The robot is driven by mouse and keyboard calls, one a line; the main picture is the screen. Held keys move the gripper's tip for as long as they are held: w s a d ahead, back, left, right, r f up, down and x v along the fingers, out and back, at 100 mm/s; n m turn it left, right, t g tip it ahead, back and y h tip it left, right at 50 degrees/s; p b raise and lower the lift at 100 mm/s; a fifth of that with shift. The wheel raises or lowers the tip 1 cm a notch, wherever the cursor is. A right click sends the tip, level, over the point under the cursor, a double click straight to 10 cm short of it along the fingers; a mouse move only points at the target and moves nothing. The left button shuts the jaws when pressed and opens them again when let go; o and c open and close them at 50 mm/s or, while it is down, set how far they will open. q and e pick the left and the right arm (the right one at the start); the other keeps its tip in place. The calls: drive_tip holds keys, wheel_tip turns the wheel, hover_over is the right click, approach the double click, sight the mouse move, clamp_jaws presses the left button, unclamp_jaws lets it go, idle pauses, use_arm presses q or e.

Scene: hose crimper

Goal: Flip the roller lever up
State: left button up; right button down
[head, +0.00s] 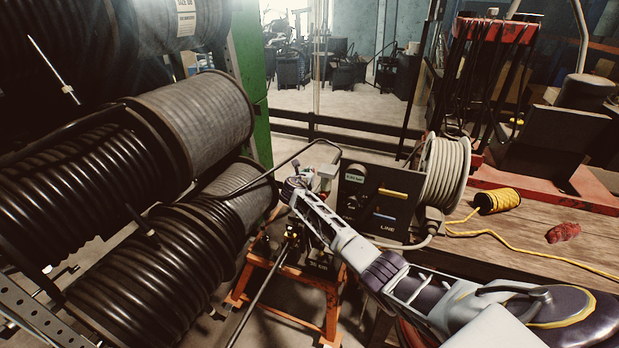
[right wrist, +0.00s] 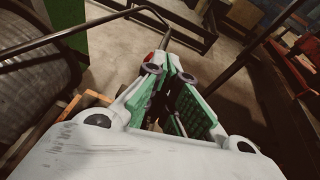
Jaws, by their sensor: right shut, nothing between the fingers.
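The crimper (head: 318,258) stands on an orange frame, partly hidden behind my right arm. A bent dark bar (head: 262,172) arches over it, and a long thin rod (head: 262,292) slopes down toward the front left. I cannot tell which of these is the roller lever. My right gripper (head: 296,182) reaches in from the right, just above the crimper and close to the bent bar. It is shut with nothing in it. In the right wrist view, my gripper with green pads (right wrist: 165,62) points toward the bent bar (right wrist: 75,32); contact is unclear. My left gripper is not in view.
Large black hose reels (head: 110,190) fill the left side. A dark box labelled LINE (head: 385,205) with a grey hose coil (head: 445,172) stands right of the crimper. The wooden bench (head: 520,240) holds a yellow rope spool (head: 497,201) and a red cloth (head: 563,232).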

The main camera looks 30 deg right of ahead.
drive_tip(key=shift+w+d, duration=0.1)
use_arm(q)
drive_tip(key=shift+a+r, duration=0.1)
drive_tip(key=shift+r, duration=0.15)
use_arm(e)
drive_tip(key=shift+r, duration=0.2)
idle(0.4)
